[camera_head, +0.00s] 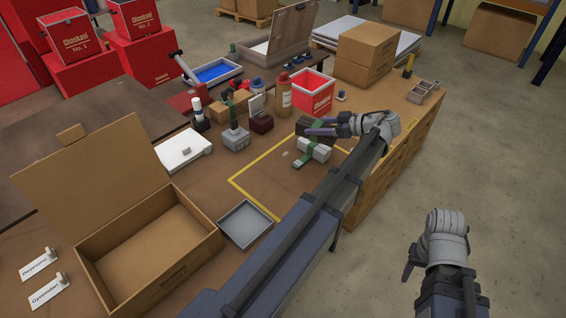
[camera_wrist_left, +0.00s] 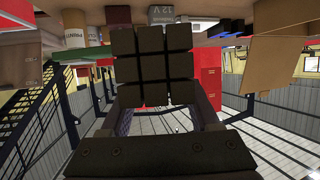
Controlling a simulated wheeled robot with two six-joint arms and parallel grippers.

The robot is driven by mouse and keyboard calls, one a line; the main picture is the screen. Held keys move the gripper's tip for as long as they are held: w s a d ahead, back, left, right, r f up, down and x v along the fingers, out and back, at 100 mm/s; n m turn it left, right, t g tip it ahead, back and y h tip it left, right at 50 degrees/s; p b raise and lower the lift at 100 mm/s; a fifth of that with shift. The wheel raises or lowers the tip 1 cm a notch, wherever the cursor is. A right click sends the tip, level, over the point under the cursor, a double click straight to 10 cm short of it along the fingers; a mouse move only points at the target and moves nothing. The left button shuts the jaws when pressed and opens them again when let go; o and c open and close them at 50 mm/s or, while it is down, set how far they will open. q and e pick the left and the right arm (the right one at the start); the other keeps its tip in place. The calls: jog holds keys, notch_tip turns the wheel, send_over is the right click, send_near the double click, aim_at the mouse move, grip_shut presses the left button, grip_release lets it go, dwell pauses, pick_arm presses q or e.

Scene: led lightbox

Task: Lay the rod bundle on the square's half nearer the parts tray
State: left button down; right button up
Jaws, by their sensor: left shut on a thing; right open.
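A grey tray (camera_head: 246,224) stands left of the square's near corner. A small compartment tray (camera_head: 424,91) stands at the table's far right. I cannot tell which is the parts tray. My right gripper (camera_head: 411,263) is open, off the table.
A pale grey block (camera_head: 318,150) with a green strip lies inside the square, beside the bundle. An open cardboard box (camera_head: 150,250) stands at the left front. The square's near-left area is mostly clear.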

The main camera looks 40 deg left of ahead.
pick_arm(q)
notch_tip(320, 180, down, 6)
jog(key=b, duration=0.4)
jog(key=s+a+f+m+t+b, duration=0.3)
jog(key=s+a, duration=0.4)
jog(key=s, duration=0.2)
pick_arm(e)
notch_tip(320, 180, down, 9)
pick_arm(q)
jog(key=shift+f, duration=0.2)
pick_arm(e)
jog(key=shift+f, duration=0.2)
pick_arm(q)
notch_tip(320, 180, down, 6)
jog(key=b, duration=0.7)
jog(key=shift+f, duration=0.25)
pick_arm(e)
notch_tip(320, 180, down, 7)
jog(key=shift+r, duration=0.2)
jog(key=shift+a, duration=0.1)
pick_arm(q)
jog(key=shift+c, duration=0.2)
grip_release()
jog(key=shift+s+f, duration=0.1)
jog(key=shift+d, duration=0.1)
